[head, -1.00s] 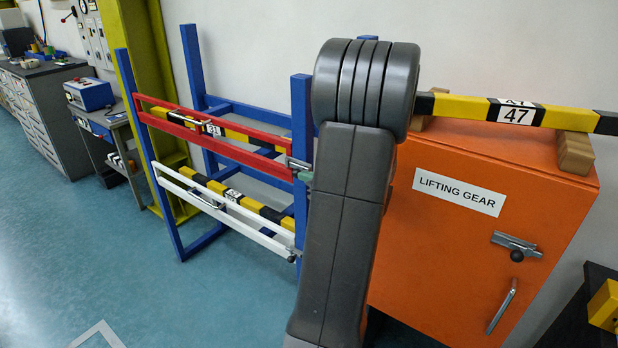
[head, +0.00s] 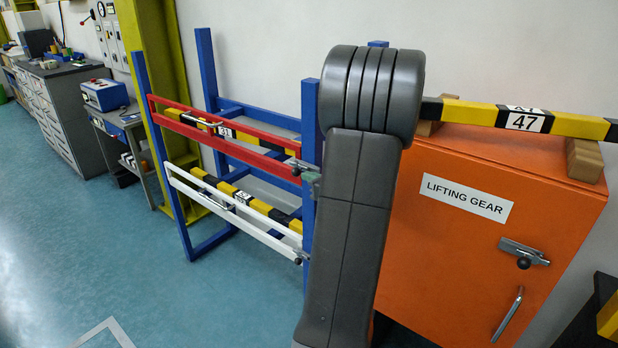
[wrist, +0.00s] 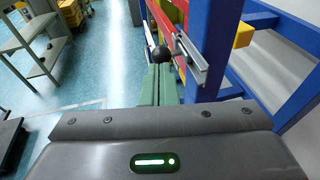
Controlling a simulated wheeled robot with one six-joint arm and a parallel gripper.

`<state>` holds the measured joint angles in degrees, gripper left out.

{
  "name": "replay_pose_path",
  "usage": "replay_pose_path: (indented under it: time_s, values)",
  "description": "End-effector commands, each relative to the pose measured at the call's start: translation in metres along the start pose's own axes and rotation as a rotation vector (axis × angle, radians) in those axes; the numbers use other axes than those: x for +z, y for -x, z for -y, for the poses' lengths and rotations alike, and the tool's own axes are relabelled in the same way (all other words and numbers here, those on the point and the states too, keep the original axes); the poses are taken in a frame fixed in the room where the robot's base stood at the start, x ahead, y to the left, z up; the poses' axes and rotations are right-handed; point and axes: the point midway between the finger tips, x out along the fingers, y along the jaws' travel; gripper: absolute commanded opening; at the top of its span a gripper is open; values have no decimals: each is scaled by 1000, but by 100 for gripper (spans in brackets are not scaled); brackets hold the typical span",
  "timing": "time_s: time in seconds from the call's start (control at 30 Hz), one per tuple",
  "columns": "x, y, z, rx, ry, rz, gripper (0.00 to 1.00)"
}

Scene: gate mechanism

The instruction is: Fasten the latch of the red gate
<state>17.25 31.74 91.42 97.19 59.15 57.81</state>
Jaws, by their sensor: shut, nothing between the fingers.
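The red gate (head: 265,139) spans the blue frame, above a white gate. Its grey metal latch (head: 302,165) is at its right end, beside the blue post. In the wrist view the latch (wrist: 190,57) shows as a metal bar with a black ball knob (wrist: 160,56).
The blue post (wrist: 215,40) stands close right of my fingers. The white gate (head: 270,222) is below the red one. An orange cabinet (head: 440,250) stands to the right with a striped bar (head: 470,112) on top. Open floor (head: 90,250) lies to the left.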

Motion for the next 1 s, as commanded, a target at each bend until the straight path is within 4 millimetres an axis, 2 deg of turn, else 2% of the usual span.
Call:
replay_pose_path:
  time_s: [0.3, 0.43, 0.63, 1.0]
  values:
    - [0, 70, 2, -4, 0, 0, 0]
    - [0, 90, 2, -3, 0, 0, 0]
    - [0, 104, 1, -1, -2, 0, 0]
    - [0, 105, 0, 0, -1, -1, 0]
